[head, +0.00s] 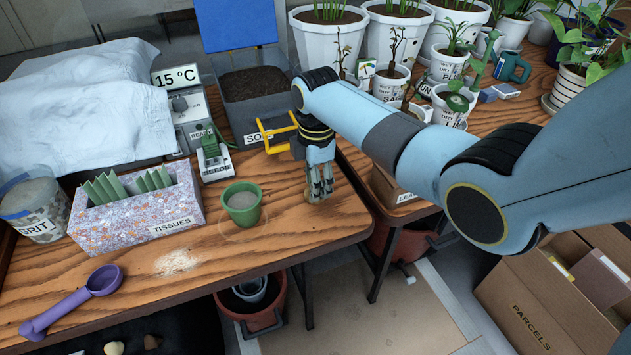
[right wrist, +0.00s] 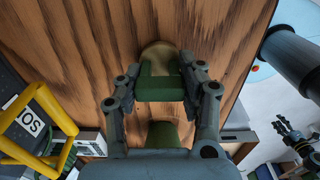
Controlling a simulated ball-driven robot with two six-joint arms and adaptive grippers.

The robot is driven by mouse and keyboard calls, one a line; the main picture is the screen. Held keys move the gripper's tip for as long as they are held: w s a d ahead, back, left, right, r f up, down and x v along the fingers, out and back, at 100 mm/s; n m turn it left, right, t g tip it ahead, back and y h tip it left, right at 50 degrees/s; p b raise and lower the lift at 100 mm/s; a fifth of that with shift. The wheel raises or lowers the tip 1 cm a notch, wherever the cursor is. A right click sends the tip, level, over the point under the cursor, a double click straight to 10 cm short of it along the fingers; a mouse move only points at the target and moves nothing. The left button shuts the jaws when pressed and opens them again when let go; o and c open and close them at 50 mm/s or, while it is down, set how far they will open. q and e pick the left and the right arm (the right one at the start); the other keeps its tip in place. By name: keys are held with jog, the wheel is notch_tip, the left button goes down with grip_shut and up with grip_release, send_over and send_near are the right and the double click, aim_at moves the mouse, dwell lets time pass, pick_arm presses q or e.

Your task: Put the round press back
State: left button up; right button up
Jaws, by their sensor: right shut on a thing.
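The round press shows in the right wrist view as a green handle (right wrist: 160,88) with a rounded tan end (right wrist: 159,55). My right gripper (right wrist: 160,87) is shut on the green handle. In the head view my right gripper (head: 319,178) points down near the right edge of the wooden table, right of the green pot (head: 242,203). The press is mostly hidden by the fingers there. I cannot tell whether its tan end touches the wood. My left gripper (right wrist: 292,134) shows small at the right of the right wrist view; its jaws are unclear.
The soil bin (head: 252,85) stands behind, with a yellow handle (head: 276,133) close to my right gripper. A tissue box (head: 137,213), a purple scoop (head: 75,300) and spilled grains (head: 177,262) lie left. Potted plants crowd the back right. Bare wood lies around the pot.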

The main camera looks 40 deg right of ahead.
jog(key=shift+f, duration=0.1)
jog(key=o, duration=1.2)
jog(key=shift+c, duration=0.2)
notch_tip(320, 180, up, 12)
jog(key=p, duration=0.1)
jog(key=shift+p, duration=0.3)
jog(key=shift+s, duration=0.15)
